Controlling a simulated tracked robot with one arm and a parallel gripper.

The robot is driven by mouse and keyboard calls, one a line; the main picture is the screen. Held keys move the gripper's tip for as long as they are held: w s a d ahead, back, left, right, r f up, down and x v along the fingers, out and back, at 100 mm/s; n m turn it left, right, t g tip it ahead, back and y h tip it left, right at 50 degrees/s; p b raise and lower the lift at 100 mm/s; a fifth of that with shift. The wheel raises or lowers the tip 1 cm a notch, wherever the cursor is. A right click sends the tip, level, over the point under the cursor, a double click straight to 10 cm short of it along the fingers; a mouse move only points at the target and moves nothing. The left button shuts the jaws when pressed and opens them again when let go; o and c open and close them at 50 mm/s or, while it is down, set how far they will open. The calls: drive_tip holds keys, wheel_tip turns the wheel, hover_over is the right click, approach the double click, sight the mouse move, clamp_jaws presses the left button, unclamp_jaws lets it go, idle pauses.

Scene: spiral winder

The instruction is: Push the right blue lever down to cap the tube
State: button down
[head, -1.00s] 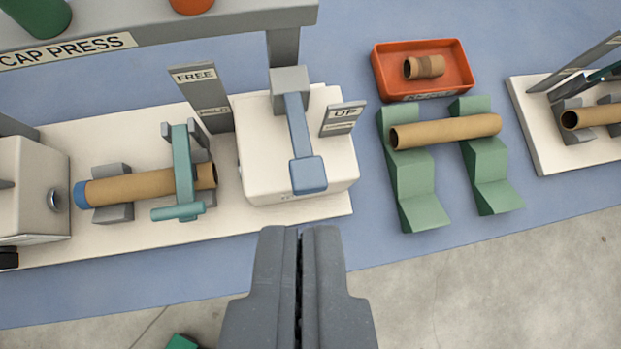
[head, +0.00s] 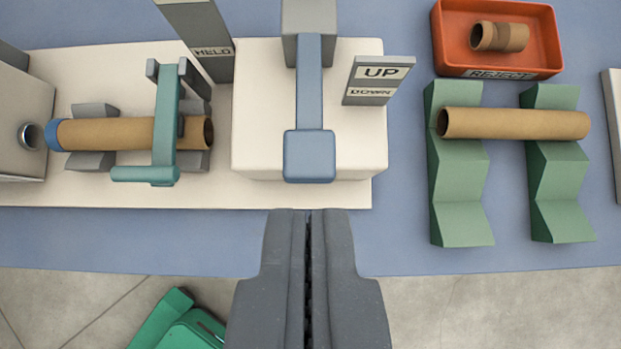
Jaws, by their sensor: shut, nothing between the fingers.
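The right blue lever (head: 309,100) reaches forward from a grey bracket on the white press block (head: 258,130) and ends in a square blue pad. A sign with UP and DOWN (head: 380,78) stands to its right. The brown tube (head: 110,133) lies on grey cradles at the left, with a blue cap on its left end and its right end open. A teal clamp (head: 165,120) crosses over the tube. My gripper (head: 308,215) is shut and empty, in front of the blue pad in the picture and apart from it.
A second brown tube (head: 520,124) rests on green stands (head: 462,212) at the right. Behind it is an orange reject tray (head: 545,65) holding a short tube piece. A HELD sign (head: 205,40) stands left of the block. A green object (head: 180,325) lies on the floor.

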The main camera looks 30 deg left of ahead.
drive_tip(key=p, duration=0.3)
hover_over(311, 136)
drive_tip(key=s, duration=0.2)
drive_tip(key=f, duration=0.5)
drive_tip(key=d+f, duration=0.1)
drive_tip(key=f, duration=0.1)
drive_tip(key=shift+w+f, duration=0.25)
drive_tip(key=shift+f, duration=0.15)
drive_tip(key=f, duration=0.2)
drive_tip(key=shift+s+d+f, duration=0.1)
drive_tip(key=shift+s+f, duration=0.1)
drive_tip(key=shift+f, duration=0.15)
drive_tip(key=shift+f+p, duration=0.3)
drive_tip(key=shift+f, duration=0.25)
drive_tip(key=shift+d, duration=0.1)
